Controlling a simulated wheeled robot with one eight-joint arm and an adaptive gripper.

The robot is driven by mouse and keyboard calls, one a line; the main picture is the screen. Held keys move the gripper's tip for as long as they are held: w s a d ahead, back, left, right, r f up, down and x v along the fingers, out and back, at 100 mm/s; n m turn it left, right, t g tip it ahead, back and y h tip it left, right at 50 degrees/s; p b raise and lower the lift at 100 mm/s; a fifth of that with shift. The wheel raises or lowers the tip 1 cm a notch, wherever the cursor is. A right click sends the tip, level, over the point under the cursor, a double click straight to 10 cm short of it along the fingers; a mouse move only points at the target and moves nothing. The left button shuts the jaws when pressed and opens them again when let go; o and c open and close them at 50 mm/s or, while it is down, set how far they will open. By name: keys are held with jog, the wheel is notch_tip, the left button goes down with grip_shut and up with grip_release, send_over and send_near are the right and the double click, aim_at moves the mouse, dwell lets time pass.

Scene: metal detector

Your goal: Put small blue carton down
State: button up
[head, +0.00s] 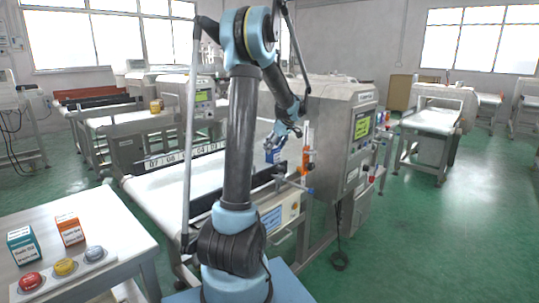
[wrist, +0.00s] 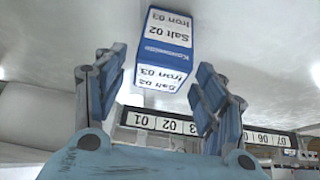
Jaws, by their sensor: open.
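The small blue carton (wrist: 166,48), with white label panels, shows in the wrist view at the upper middle, above a pale surface. Its lettering appears upside down. My gripper (wrist: 162,82) is open, with one finger on each side of the carton's near end. Gaps show between the fingers and the carton. In the head view my gripper (head: 272,155) is over the far right part of the white conveyor belt (head: 165,192), beside the metal detector. The carton is hard to tell from the blue fingers there. I cannot tell whether its base touches the belt.
The metal detector (head: 335,125) stands right of my arm. A numbered strip (head: 185,157) runs along the belt's far edge. At lower left, a table (head: 115,235) holds a teal carton (head: 24,245), an orange carton (head: 70,230) and a button panel (head: 62,270). The belt's left part is clear.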

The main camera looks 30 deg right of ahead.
jog(key=v, duration=0.6)
jog(key=shift+r, duration=0.2)
jog(key=shift+s+r, duration=0.1)
